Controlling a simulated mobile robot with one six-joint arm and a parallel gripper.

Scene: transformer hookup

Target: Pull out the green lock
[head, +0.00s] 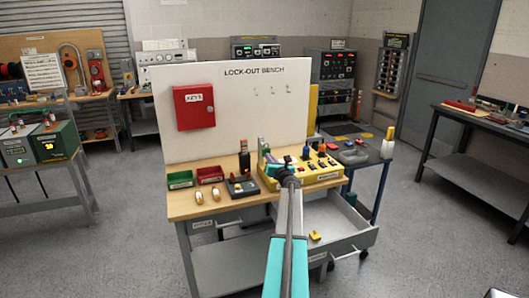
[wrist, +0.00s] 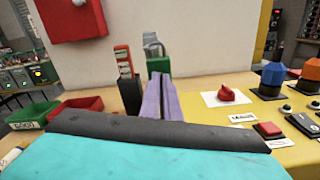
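The green lock (wrist: 159,65), a green body with a grey shackle on top, stands upright at the back of the bench in the wrist view. In the head view it is a small green shape (head: 262,144) just beyond my gripper. My gripper (head: 268,160) is low over the bench, in front of the lock. In the wrist view its two purple fingers (wrist: 158,82) lie side by side with almost no gap and look shut. Their tips cover the lock's lower part, and I see nothing held between them. I cannot tell whether they touch the lock.
A red-and-black upright item (wrist: 125,68) stands just left of the lock. A yellow control panel (head: 322,168) with knobs and buttons is on the right. Green (head: 180,179) and red (head: 210,174) bins sit left. An open drawer (head: 345,238) juts out below the benchtop.

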